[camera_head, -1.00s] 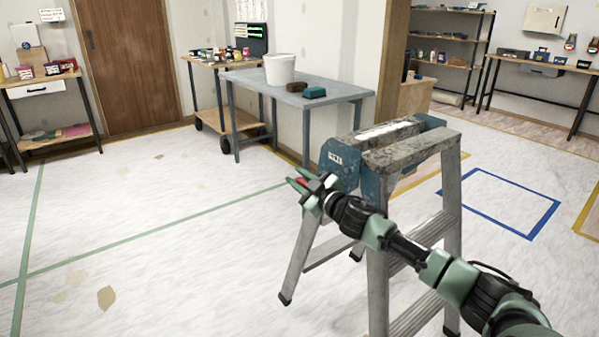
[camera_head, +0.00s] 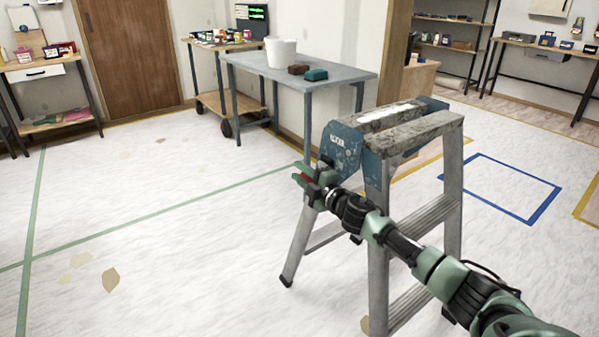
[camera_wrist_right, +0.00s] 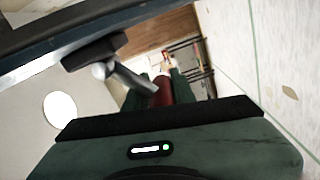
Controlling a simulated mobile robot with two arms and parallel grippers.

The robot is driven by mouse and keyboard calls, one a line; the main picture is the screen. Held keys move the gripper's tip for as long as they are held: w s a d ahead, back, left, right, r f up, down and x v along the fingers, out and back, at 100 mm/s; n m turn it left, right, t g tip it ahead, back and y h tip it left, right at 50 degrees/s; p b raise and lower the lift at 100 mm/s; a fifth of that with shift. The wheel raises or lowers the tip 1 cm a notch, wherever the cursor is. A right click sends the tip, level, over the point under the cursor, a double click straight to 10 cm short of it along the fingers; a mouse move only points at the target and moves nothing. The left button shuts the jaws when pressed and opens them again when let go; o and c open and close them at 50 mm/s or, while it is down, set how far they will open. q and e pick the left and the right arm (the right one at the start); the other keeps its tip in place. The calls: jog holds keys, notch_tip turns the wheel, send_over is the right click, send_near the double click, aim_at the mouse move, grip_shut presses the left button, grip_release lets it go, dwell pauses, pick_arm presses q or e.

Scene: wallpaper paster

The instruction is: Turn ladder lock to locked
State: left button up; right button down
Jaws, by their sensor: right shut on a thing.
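The stepladder (camera_head: 415,130) stands open on the floor at right of centre, with worn treads, metal legs and a blue side plate (camera_head: 342,148) near its top. My right gripper (camera_head: 304,178) is beside that plate, at its lower left. In the right wrist view, my right gripper (camera_wrist_right: 157,90) is shut on the red grip (camera_wrist_right: 163,92) of the ladder's lock lever. The lever's metal arm (camera_wrist_right: 128,77) runs from a dark pivot (camera_wrist_right: 95,54) at the ladder's side to the red grip. The lock's marking cannot be read. My left gripper is out of view.
A grey table (camera_head: 340,78) behind the ladder holds a white bucket (camera_head: 281,52), a brown block (camera_head: 299,69) and a teal block (camera_head: 316,74). A wheeled cart (camera_head: 205,44) stands behind it. The floor left of the ladder is clear, with green tape lines.

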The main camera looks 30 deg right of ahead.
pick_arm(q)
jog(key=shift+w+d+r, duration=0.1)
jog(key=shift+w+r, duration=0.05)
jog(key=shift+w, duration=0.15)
pick_arm(e)
jog(key=shift+d+f, duration=0.1)
jog(key=shift+f, duration=0.3)
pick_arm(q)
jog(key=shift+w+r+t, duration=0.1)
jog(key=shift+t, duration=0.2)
pick_arm(e)
jog(key=shift+d, duration=0.1)
jog(key=c, duration=1.3)
grip_release()
jog(key=shift+d, duration=0.1)
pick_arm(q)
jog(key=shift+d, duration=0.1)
pick_arm(e)
jog(key=shift+r, duration=0.1)
jog(key=shift+r, duration=0.1)
